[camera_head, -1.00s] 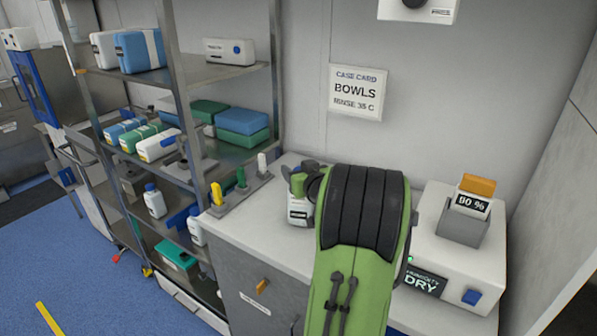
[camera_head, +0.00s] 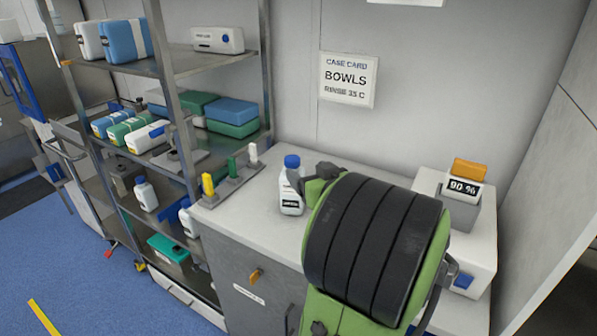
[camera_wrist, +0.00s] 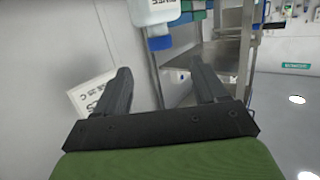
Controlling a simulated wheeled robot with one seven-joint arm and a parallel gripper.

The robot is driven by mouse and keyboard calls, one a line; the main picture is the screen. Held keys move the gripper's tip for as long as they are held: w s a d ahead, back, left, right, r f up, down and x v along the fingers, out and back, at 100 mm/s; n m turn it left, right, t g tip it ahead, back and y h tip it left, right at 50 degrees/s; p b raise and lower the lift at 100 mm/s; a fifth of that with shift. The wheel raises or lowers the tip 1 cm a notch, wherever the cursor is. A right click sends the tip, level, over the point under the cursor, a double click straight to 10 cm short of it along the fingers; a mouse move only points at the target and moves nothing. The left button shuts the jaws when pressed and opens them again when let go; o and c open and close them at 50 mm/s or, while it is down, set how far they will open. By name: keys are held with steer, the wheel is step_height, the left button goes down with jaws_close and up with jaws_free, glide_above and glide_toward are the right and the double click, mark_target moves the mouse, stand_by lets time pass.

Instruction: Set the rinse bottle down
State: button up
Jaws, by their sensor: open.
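The rinse bottle (camera_head: 291,190), white with a blue cap and a dark label, stands upright on the light counter (camera_head: 250,215), near its back left part. My gripper (camera_head: 306,180) is just right of the bottle in the head view, largely hidden behind my green and black arm. In the wrist view my gripper (camera_wrist: 165,84) has its two dark fingers spread apart with nothing between them. A white bottle (camera_wrist: 152,11) with a blue cap shows upside down at the top of that view, beyond the fingertips, so it appears clear of the fingers.
A rack with yellow, green and white pegs (camera_head: 229,177) is left of the bottle. A white device (camera_head: 470,225) with a "90 %" display stands at the counter's right. A shelf unit (camera_head: 160,70) stands at left. A "BOWLS" card (camera_head: 347,80) hangs on the wall.

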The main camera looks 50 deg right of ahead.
steer(key=w+a+f+n+g+y, duration=0.2)
steer(key=w+a+n+y, duration=0.15)
steer(key=a, duration=0.85)
steer(key=w+a+f+n+g+y, duration=0.2)
steer(key=a+y, duration=0.2)
steer(key=a, duration=0.8)
steer(key=s+a+f+g, duration=0.2)
steer(key=s+a+g, duration=0.2)
steer(key=s+a, duration=0.6)
steer(key=s, duration=0.3)
steer(key=shift+s+f+n+y, duration=0.35)
steer(key=shift+f, duration=0.05)
